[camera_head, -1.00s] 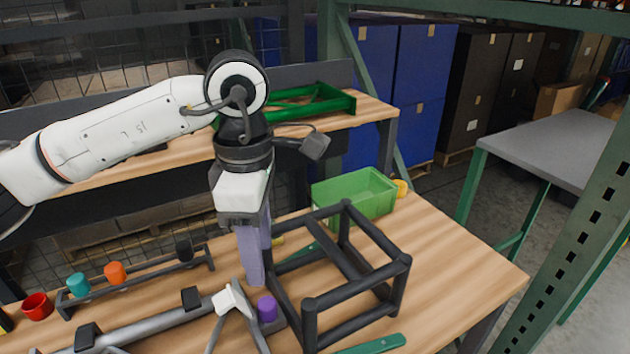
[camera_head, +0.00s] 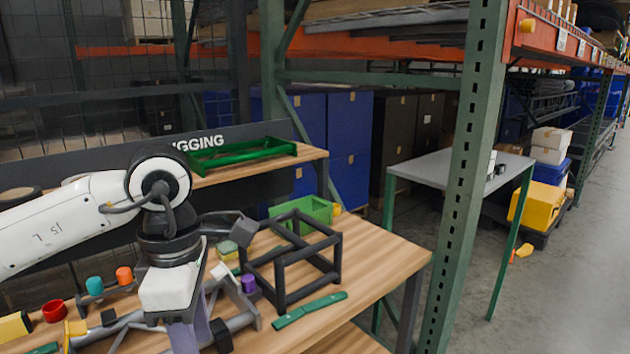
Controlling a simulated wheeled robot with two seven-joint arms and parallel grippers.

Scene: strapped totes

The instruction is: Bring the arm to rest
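My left arm comes in from the left, and its gripper (camera_head: 188,335) points down over the front left part of the wooden table (camera_head: 385,252). The long pale purple fingers run down near the bottom edge of the picture. Their tips are hard to make out, so I cannot tell whether they are apart or closed. The gripper is in front of a grey pipe-like frame on the table. My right gripper does not show.
A black cube frame (camera_head: 337,262), a green bin (camera_head: 318,209), a green strap piece (camera_head: 310,310), a purple cap (camera_head: 248,284) and red cup (camera_head: 54,311) are on the table. A green rack post (camera_head: 462,190) stands right of it. A grey table (camera_head: 450,172) stands behind.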

